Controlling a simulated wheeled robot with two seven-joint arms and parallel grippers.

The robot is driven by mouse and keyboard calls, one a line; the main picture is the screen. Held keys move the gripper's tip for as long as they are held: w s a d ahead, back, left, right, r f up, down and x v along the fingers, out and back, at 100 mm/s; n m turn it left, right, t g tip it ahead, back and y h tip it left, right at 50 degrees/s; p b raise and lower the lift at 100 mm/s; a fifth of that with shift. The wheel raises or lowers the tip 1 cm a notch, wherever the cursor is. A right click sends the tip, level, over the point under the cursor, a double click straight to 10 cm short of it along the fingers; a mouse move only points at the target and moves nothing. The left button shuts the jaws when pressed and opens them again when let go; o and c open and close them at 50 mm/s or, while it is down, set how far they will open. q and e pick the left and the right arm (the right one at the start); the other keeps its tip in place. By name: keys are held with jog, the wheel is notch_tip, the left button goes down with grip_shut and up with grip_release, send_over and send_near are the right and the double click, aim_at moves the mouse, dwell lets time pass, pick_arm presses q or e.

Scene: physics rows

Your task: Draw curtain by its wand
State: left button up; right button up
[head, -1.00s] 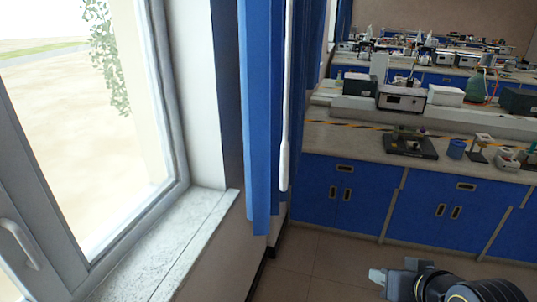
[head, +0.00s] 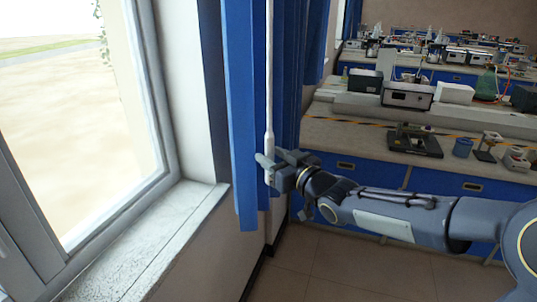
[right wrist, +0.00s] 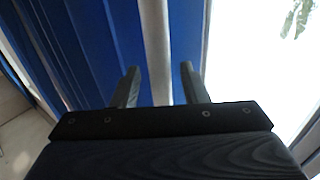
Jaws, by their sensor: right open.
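The blue curtain (head: 241,110) hangs bunched beside the window. Its white wand (head: 270,85) hangs straight down in front of the folds, with a thicker handle at its lower end. My right gripper (head: 268,168) is at the wand's handle. In the right wrist view the two fingers of the right gripper (right wrist: 160,88) are apart, and the white wand (right wrist: 155,45) runs between them with gaps on both sides. The blue curtain (right wrist: 85,50) is close behind the fingers there. My left gripper is in neither view.
A window (head: 75,120) with a stone sill (head: 150,240) is on the left. Blue lab benches (head: 345,165) with instruments stand on the right. Tiled floor (head: 330,268) lies open below the right arm.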

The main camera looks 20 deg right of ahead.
jog(key=shift+x, duration=0.75)
grip_shut()
